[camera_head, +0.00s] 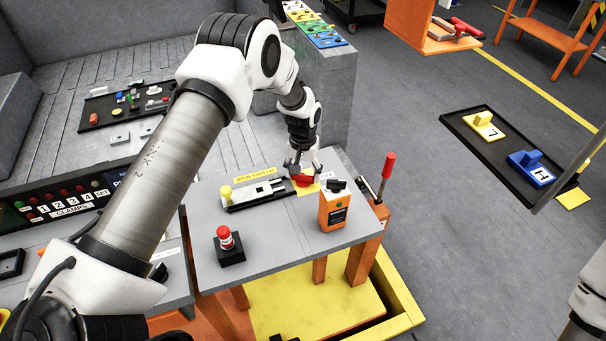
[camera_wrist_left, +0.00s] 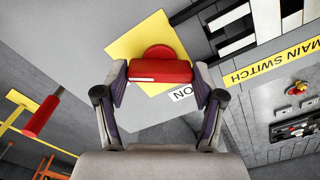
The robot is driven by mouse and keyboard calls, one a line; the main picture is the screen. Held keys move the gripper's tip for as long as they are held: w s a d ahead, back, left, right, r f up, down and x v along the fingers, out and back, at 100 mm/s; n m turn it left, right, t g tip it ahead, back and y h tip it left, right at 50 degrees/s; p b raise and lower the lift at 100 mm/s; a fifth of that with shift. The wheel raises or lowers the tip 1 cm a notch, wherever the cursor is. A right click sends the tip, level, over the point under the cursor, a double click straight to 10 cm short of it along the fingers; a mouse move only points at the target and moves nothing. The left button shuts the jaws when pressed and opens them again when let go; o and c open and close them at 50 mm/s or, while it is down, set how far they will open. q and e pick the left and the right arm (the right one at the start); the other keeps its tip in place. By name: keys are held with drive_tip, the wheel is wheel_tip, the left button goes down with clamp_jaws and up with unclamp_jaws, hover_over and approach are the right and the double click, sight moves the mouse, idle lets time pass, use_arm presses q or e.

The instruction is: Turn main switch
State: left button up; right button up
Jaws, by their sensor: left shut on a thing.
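The main switch is a red rotary knob (camera_wrist_left: 160,67) on a yellow square plate (camera_wrist_left: 125,42), set on the grey table top. A yellow "MAIN SWITCH" label (camera_head: 255,174) lies beside it, and a white "ON" label (camera_wrist_left: 185,94) shows close to the knob in the left wrist view. My left gripper (camera_head: 302,174) is over the knob with its fingers on either side, shut on its red bar. In the head view the gripper partly hides the knob. Of my right arm only a link shows at the right edge; its gripper is out of view.
On the same table stand a red button on a black base (camera_head: 229,243), an orange box (camera_head: 333,209) and a black slotted panel with a yellow knob (camera_head: 227,193). A red-handled lever (camera_head: 387,167) rises at the table's right edge. A black tray (camera_head: 470,140) holds yellow and blue pieces farther right.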

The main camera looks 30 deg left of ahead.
sight(303, 174)
use_arm(q)
drive_tip(key=n, duration=0.3)
drive_tip(key=shift+n, duration=0.3)
drive_tip(key=shift+n+b, duration=0.3)
drive_tip(key=shift+n, duration=1.3)
drive_tip(key=o, duration=1.1)
drive_tip(key=shift+o, duration=0.2)
wheel_tip(303, 174, up, 12)
